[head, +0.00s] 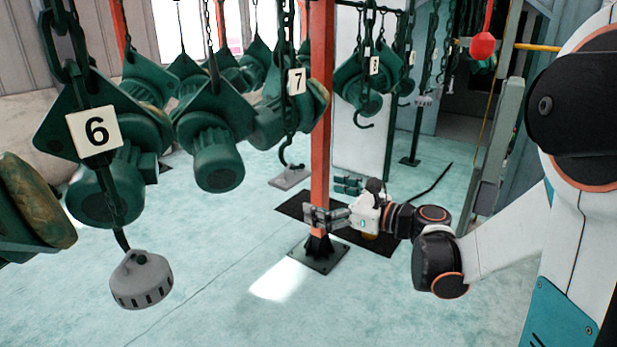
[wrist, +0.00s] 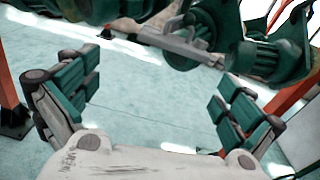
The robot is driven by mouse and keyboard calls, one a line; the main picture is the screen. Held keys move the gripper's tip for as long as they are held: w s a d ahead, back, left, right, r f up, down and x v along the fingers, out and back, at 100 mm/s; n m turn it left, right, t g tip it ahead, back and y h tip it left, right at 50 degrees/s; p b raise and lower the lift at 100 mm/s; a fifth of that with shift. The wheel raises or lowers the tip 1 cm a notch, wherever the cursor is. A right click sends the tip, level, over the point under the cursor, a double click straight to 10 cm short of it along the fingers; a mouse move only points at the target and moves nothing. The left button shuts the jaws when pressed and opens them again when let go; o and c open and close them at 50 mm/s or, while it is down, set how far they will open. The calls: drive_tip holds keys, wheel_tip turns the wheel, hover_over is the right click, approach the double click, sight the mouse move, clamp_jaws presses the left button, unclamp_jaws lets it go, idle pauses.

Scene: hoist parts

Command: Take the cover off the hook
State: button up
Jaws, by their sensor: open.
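A grey dome-shaped cover (head: 142,279) with slots around its lower rim hangs under the green hoist numbered 6, at the lower left of the head view. The hook there is hidden, apparently inside the cover. My gripper (head: 332,201) is at the red post, well to the right of this cover and apart from it. The wrist view shows my gripper (wrist: 155,105) open and empty, its green-padded fingers wide apart. A bare dark hook (head: 290,160) hangs under hoist 7, above a flat grey piece (head: 290,177). I cannot make out the slotted cover in the wrist view.
The red post (head: 321,120) on a dark base plate stands beside my gripper. Several green hoists (head: 215,130) hang on chains at the left and back. A red ball-shaped pendant (head: 482,45) hangs at the upper right. The pale floor (head: 230,270) is clear in front.

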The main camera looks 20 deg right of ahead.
sight(300, 181)
drive_tip(key=shift+m+t, duration=0.4)
drive_tip(key=shift+m, duration=0.3)
drive_tip(key=shift+w+d+r+p+x, duration=0.15)
drive_tip(key=shift+d+r+p+x, duration=0.05)
drive_tip(key=shift+x, duration=1.45)
drive_tip(key=shift+w+d+r+p+x, duration=0.15)
drive_tip(key=shift+d+r+x, duration=0.05)
drive_tip(key=shift+x, duration=1.4)
drive_tip(key=shift+w+d+r+p+x, duration=0.1)
drive_tip(key=shift+d+r+p+x, duration=0.1)
drive_tip(key=shift+x, duration=1.45)
drive_tip(key=shift+c, duration=0.6)
drive_tip(key=c, duration=1)
drive_tip(key=shift+o, duration=0.2)
